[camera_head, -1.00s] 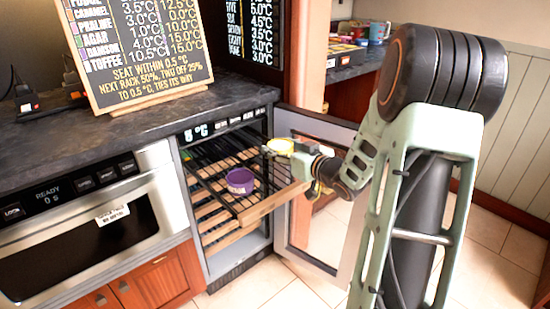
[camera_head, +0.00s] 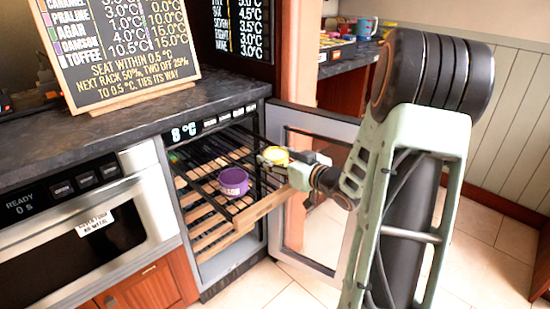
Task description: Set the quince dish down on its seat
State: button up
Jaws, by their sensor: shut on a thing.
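A small yellow dish (camera_head: 275,155), which I take to be the quince dish, is at the right side of the pulled-out top rack (camera_head: 262,207). My gripper (camera_head: 284,160) is shut on it from the right. The dish appears just above or at rack level; I cannot tell whether it touches the wires. A purple dish (camera_head: 233,183) with a pale label sits upright on the rack, left of and nearer than the yellow dish. The gripper's fingertips are small and partly hidden by the dish.
The cooler's glass door (camera_head: 310,190) stands open to the right, close beside my arm. A chalkboard (camera_head: 120,45) of temperatures stands on the dark counter (camera_head: 90,130). The cooler display (camera_head: 183,132) seems to read 8 °C.

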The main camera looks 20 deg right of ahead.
jog(key=o, duration=1.4)
jog(key=shift+f, duration=0.1)
jog(key=shift+r, duration=0.25)
jog(key=p+v, duration=0.3)
jog(key=v, duration=0.9)
jog(key=shift+f, duration=0.1)
jog(key=shift+w, duration=0.1)
